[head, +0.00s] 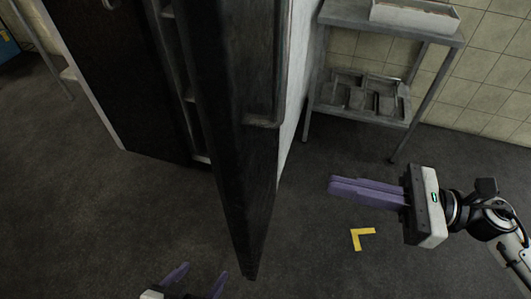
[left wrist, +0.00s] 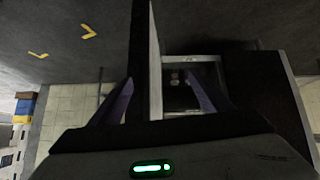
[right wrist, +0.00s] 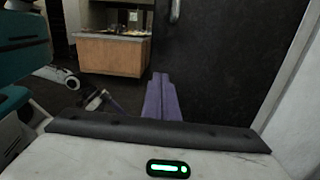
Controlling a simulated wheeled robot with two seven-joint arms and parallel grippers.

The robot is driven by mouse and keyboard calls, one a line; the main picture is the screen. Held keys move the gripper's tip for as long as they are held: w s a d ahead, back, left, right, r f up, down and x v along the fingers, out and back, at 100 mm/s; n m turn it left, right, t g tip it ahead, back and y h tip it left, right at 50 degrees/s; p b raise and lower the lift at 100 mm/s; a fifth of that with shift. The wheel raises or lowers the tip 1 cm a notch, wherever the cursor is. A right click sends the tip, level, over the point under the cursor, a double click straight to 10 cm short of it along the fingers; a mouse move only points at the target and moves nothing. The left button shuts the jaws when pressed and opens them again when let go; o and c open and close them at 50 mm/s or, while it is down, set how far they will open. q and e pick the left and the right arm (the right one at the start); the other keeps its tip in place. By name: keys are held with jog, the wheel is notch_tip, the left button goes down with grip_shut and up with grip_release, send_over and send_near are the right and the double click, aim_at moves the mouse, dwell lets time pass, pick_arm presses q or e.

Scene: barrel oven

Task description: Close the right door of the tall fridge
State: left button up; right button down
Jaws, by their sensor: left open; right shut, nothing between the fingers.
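The tall dark fridge (head: 125,75) stands at the upper left in the head view. Shelf edges show in the gap left of the door. My left gripper (head: 195,283) is open at the bottom edge, left of the door's lower end. In the left wrist view the door (left wrist: 140,60) appears between its fingers; contact cannot be told. My right gripper (head: 365,190) is shut and empty, right of the door. In the right wrist view, the door's handled face (right wrist: 215,60) is ahead.
A metal shelf rack (head: 350,95) with trays stands against the tiled wall, right of the fridge. A yellow corner mark (head: 360,238) lies on the floor under my right gripper. A wooden counter (right wrist: 110,55) shows in the right wrist view. The floor left of the door is clear.

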jog(key=n+p, duration=0.1)
jog(key=p, duration=0.2)
send_near(245, 172)
jog(key=shift+g, duration=0.4)
jog(key=x, duration=0.5)
jog(key=shift+w+a+r, duration=0.2)
jog(key=shift+r, duration=0.1)
pick_arm(q)
jog(key=shift+s+a+r, duration=0.15)
jog(key=shift+a+r, duration=0.1)
jog(key=shift+r, duration=0.3)
jog(key=shift+s+a+r, duration=0.1)
jog(key=shift+a+r, duration=0.1)
jog(key=shift+r, duration=0.3)
pick_arm(e)
jog(key=shift+w+a+f, duration=0.1)
jog(key=shift+a, duration=0.35)
jog(key=shift+a, duration=0.1)
